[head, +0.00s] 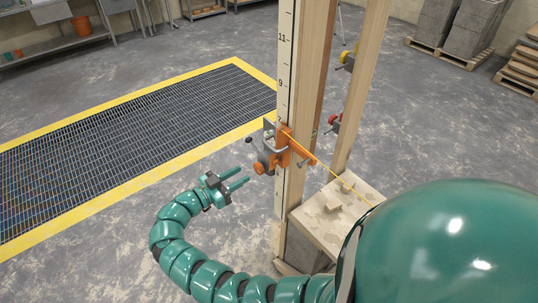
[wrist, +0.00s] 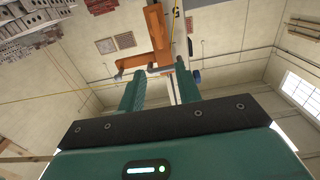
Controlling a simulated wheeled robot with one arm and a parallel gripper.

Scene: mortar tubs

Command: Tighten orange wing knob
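An orange clamp bracket (head: 283,148) sits on a wooden post with a numbered scale. A small orange knob (head: 259,168) shows at its lower left, beside a grey metal piece; I take it for the wing knob, but its wings are too small to make out. My gripper (head: 246,181) is left of the knob, apart from it, with its two teal fingers pointing toward the post. In the wrist view the fingers (wrist: 160,76) are parted with nothing held between them. The orange bracket (wrist: 157,35) shows beyond the fingertips there; the knob is not clear in that view.
A numbered white scale (head: 285,60) runs up the post. A yellow line runs from the bracket to the lower right. A wooden board (head: 335,215) on a block stands right of the post. A yellow-edged floor grate (head: 130,130) lies left. Open floor surrounds my gripper.

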